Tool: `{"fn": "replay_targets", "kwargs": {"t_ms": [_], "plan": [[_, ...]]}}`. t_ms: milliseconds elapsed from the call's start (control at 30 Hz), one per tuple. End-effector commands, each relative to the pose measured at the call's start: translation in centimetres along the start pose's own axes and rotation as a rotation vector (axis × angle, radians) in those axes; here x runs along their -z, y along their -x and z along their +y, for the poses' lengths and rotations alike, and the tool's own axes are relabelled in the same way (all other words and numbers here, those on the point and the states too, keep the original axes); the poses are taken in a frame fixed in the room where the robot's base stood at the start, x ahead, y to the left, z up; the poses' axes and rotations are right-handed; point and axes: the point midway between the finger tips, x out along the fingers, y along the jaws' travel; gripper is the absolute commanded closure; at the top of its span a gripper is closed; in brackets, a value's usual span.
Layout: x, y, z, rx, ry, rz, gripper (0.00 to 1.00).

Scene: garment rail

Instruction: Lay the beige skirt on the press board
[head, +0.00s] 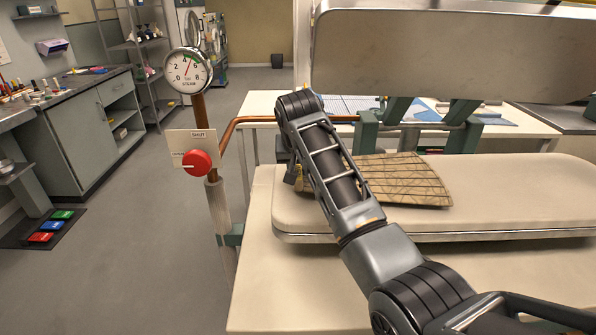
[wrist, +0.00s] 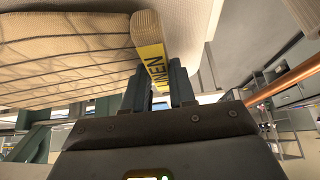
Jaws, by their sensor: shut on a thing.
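The beige skirt (head: 410,180), with thin dark lines across it, lies over the cream padded press board (head: 500,205), its wide hem toward the right. My arm crosses in front and hides part of its narrow end. In the wrist view the skirt (wrist: 60,60) fills the upper left, with its ribbed waistband (wrist: 147,27) and a yellow tag (wrist: 152,62) reading LINEN. My gripper (wrist: 160,88) is shut on the skirt at this waistband end. Whether the whole skirt touches the board cannot be told.
The raised upper press plate (head: 450,55) hangs above the board on green arms. A steam gauge (head: 188,70) and red knob (head: 197,162) stand on a copper pipe left of the press. A white table (head: 262,103) is behind. Floor at left is clear beyond coloured pedals (head: 52,226).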

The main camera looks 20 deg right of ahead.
Motion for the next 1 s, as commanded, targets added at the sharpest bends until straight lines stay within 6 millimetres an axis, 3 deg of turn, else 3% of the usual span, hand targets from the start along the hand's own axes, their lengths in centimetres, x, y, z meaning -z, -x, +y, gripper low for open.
{"fn": "replay_targets", "kwargs": {"t_ms": [133, 367, 400, 633, 1000], "plan": [[-0.8, -1.4, 0.1, -0.001, -0.001, 0.000, 1.00], [-1.0, -1.8, 0.0, 0.000, -0.001, 0.001, 1.00], [-1.0, -1.8, 0.0, 0.000, -0.001, 0.000, 0.74], [-1.0, -1.8, 0.0, 0.000, -0.001, 0.000, 0.52], [-1.0, -1.2, 0.0, 0.001, 0.000, 0.001, 0.49]]}}
